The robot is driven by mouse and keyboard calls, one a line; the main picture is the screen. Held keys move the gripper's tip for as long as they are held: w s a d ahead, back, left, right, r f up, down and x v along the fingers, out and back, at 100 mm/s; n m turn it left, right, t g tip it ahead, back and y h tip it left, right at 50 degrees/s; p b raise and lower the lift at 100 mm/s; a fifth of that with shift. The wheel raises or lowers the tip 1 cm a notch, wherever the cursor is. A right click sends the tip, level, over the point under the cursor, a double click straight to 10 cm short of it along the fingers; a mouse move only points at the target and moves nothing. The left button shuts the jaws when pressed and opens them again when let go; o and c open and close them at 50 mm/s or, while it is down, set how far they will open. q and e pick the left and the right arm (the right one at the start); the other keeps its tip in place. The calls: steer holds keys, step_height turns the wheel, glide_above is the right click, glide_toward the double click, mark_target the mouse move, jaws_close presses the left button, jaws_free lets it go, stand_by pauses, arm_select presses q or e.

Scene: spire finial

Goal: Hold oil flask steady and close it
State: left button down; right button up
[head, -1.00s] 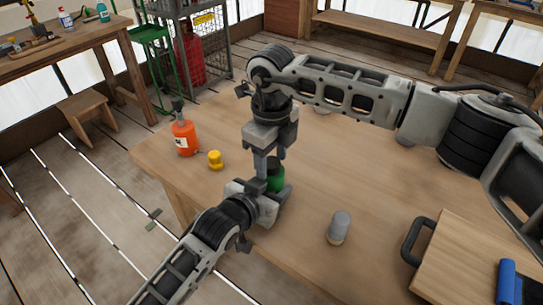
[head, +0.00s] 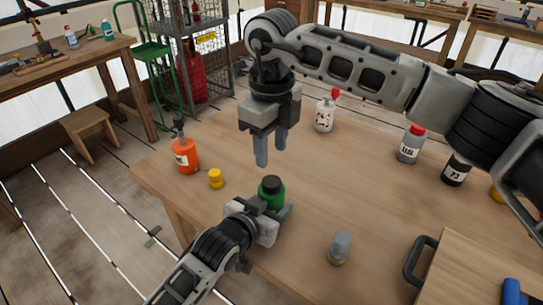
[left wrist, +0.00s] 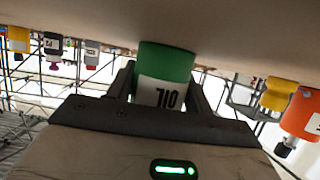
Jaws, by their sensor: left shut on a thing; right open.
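The green oil flask (head: 272,198) stands upright near the table's front left edge. A dark cap (head: 271,184) sits on its top; how tightly it is seated I cannot tell. My left gripper (head: 268,212) is shut around the flask's body from the near side. The left wrist view shows the flask (left wrist: 165,65) between the fingers, its OIL label upside down; its cap is out of that view. My right gripper (head: 272,156) is open and empty, fingers pointing down, above and apart from the cap.
An orange bottle (head: 184,154) and a small yellow piece (head: 216,179) stand to the left. A grey piece (head: 340,247) stands at the front right. White (head: 325,114), grey (head: 410,146) and black (head: 455,169) bottles stand farther back. A wooden board (head: 470,270) lies right. The table's middle is clear.

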mark_target(271, 181)
steer(key=shift+f, duration=0.1)
steer(key=shift+f, duration=4)
steer(key=c, duration=0.8)
steer(key=o, duration=1.1)
steer(key=shift+r, duration=0.15)
